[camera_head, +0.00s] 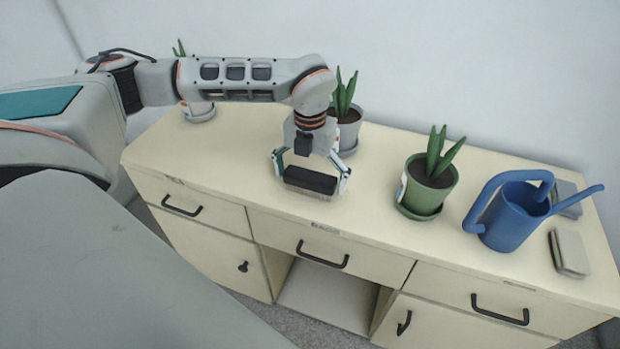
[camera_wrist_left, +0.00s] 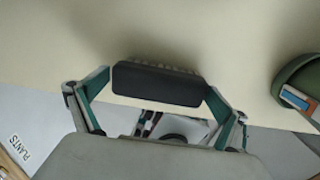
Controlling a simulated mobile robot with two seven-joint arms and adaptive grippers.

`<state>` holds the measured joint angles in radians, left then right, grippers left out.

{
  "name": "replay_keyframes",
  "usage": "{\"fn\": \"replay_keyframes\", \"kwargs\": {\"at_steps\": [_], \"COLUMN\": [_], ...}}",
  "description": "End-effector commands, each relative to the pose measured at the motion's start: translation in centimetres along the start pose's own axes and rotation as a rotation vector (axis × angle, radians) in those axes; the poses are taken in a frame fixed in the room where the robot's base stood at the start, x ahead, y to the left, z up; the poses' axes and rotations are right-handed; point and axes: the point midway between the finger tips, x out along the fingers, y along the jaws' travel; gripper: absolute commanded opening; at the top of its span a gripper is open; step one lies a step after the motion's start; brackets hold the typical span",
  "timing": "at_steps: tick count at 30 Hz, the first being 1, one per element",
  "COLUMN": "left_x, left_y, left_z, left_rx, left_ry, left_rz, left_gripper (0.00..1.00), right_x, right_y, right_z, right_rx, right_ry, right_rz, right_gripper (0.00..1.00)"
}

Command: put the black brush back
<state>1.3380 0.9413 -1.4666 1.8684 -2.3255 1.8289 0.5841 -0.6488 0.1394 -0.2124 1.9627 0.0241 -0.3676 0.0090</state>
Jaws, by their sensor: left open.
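The black brush (camera_head: 310,180) is at the front edge of the cream cabinet top (camera_head: 240,150), with pale bristles facing down. It also shows in the left wrist view (camera_wrist_left: 158,84), its dark back toward the camera. My left gripper (camera_head: 311,182) is around the brush, one finger at each end. In the left wrist view the fingers (camera_wrist_left: 158,92) are spread, close to the brush's ends. I cannot tell if they touch it or if the bristles rest on the top. My right gripper is not in view.
A green pot with a plant (camera_head: 428,188) stands right of the brush, then a blue watering can (camera_head: 510,222). A grey potted plant (camera_head: 346,130) is behind my gripper. Books (camera_head: 569,252) lie at the far right. The top left of the brush is clear.

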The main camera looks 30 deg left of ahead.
Motion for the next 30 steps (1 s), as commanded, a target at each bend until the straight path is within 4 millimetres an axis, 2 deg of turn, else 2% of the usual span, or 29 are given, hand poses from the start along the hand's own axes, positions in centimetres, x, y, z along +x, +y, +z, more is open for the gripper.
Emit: {"fn": "replay_keyframes", "kwargs": {"at_steps": [5,12,18,24,30], "left_x": [-2.2,-7.2,-10.6,-12.1,-12.2], "left_y": [0.0,0.0,0.0,0.0,0.0], "left_z": [0.1,0.2,0.1,0.0,0.0], "left_rx": [0.0,0.0,0.0,-0.001,0.0], "left_ry": [-0.005,-0.007,-0.004,-0.001,0.0], "left_rz": [-0.002,-0.002,-0.001,0.0,0.0], "left_gripper": [1.0,1.0,1.0,1.0,1.0], "right_x": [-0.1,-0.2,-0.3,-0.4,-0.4], "right_y": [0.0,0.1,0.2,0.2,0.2], "right_z": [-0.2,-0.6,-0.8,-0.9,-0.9], "right_rx": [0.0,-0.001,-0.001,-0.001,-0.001], "right_ry": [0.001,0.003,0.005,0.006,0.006], "right_rz": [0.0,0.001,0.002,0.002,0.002], "right_gripper": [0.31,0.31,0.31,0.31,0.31]}}
